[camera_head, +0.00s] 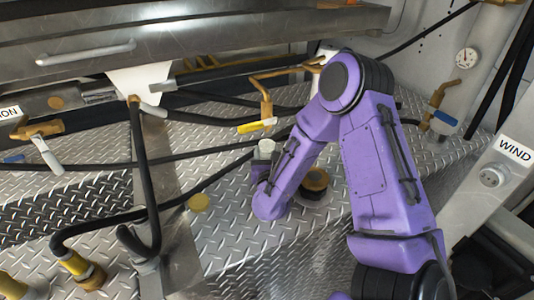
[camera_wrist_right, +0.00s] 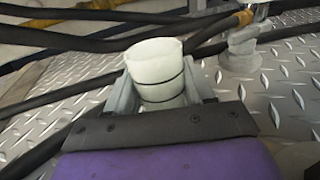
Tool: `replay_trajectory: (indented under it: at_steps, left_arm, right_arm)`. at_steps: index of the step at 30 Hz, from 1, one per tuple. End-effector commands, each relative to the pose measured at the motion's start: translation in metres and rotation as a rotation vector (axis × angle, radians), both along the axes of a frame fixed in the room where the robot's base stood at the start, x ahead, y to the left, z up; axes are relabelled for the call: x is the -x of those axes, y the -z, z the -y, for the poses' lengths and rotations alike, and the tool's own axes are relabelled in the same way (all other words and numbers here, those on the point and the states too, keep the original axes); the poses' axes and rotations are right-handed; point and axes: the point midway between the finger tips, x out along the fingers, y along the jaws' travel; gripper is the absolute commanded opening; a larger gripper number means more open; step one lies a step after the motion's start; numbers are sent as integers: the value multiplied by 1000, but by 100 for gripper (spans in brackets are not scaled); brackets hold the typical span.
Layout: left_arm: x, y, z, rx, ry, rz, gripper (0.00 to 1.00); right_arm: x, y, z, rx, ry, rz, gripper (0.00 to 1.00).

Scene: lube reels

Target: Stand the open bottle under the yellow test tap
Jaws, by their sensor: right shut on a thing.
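The open bottle (camera_head: 265,146) is white. It also shows in the right wrist view (camera_wrist_right: 157,68), upright with its open mouth up and dark rings around it. My right gripper (camera_head: 264,165) is shut on it, with a finger on each side (camera_wrist_right: 160,97). The yellow test tap (camera_head: 257,125) is a yellow lever under a brass pipe. In the head view the bottle appears just below the tap; whether it is directly beneath the spout cannot be told. The bottle's base is hidden by the gripper. My left gripper is not in view.
Black hoses (camera_head: 95,166) cross the diamond-plate deck (camera_head: 240,225). A round amber-topped fitting (camera_head: 316,181) stands right of my forearm. A blue-handled tap (camera_head: 442,120) is at right. A grey fitting (camera_wrist_right: 240,52) stands near the bottle.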

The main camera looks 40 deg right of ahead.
Motion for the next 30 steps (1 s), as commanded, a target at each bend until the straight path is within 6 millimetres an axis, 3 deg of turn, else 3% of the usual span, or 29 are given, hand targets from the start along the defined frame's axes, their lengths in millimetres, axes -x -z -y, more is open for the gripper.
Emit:
replay_trajectory:
  at_steps: [1, 3, 14, 25, 27, 30]
  left_arm:
    - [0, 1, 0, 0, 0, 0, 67]
    - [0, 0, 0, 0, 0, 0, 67]
    - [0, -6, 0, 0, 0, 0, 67]
    - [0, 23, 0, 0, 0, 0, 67]
    - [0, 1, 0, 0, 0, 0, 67]
    - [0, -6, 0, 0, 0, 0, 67]
  right_arm:
    - [0, 0, 0, 0, 0, 0, 63]
    - [0, 0, 0, 0, 0, 0, 79]
    - [1, -6, -2, 1, -2, -1, 79]
    - [71, 0, -61, 2, -5, -1, 79]
    - [80, -11, -68, 5, -4, -6, 79]
    - [88, -8, -75, 3, -2, -4, 79]
